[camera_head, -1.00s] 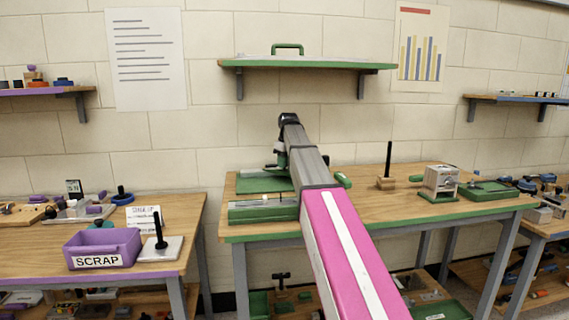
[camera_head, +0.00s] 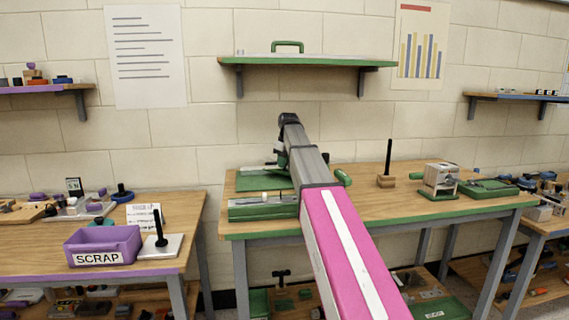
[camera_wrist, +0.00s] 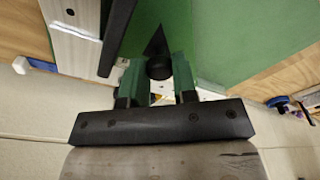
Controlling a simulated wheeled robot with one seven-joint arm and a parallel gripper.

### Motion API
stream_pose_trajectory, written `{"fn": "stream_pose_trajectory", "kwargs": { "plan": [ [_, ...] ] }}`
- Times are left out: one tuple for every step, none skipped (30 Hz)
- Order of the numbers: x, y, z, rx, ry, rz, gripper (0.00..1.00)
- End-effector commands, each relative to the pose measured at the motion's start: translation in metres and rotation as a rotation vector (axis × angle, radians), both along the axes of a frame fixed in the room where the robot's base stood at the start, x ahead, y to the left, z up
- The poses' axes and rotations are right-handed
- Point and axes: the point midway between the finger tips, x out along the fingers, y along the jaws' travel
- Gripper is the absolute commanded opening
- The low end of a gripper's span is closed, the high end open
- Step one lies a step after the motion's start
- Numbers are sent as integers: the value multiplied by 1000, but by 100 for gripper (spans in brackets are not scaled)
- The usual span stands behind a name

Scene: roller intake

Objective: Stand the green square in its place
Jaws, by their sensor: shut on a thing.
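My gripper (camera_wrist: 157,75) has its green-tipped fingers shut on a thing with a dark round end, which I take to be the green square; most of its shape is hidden. A dark pointed shape, part of it or a shadow, shows just beyond the fingertips. A wide green surface (camera_wrist: 235,35) lies in front of the fingers. In the head view this appears as a green board (camera_head: 258,184) on the middle table, and my gripper (camera_head: 281,163) is above its far right part, partly hidden by my arm. I cannot tell whether the held thing touches the board.
A green fixture with a pale top strip (camera_head: 258,207) lies along the front of the middle table (camera_head: 380,208). A purple scrap bin (camera_head: 103,246) is on the left table.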

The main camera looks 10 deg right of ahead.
Motion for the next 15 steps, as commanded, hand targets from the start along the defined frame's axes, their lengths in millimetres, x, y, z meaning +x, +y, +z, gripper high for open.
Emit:
{"fn": "stream_pose_trajectory", "kwargs": {
  "plan": [
    [0,0,0,0,0,0,0],
    [0,0,0,0,0,0,0],
    [0,0,0,0,0,0,0],
    [0,0,0,0,0,0,0],
    [0,0,0,0,0,0,0],
    [0,0,0,0,0,0,0],
    [0,0,0,0,0,0,0],
    [0,0,-1,0,0,0,0],
    [0,0,-1,0,0,0,0],
    [0,0,-2,0,0,0,0],
    [0,0,-2,0,0,0,0],
    [0,0,-3,0,0,0,0],
    [0,0,-4,0,0,0,0],
    [0,0,-4,0,0,0,0],
    [0,0,-5,0,0,0,0]
  ]
}}
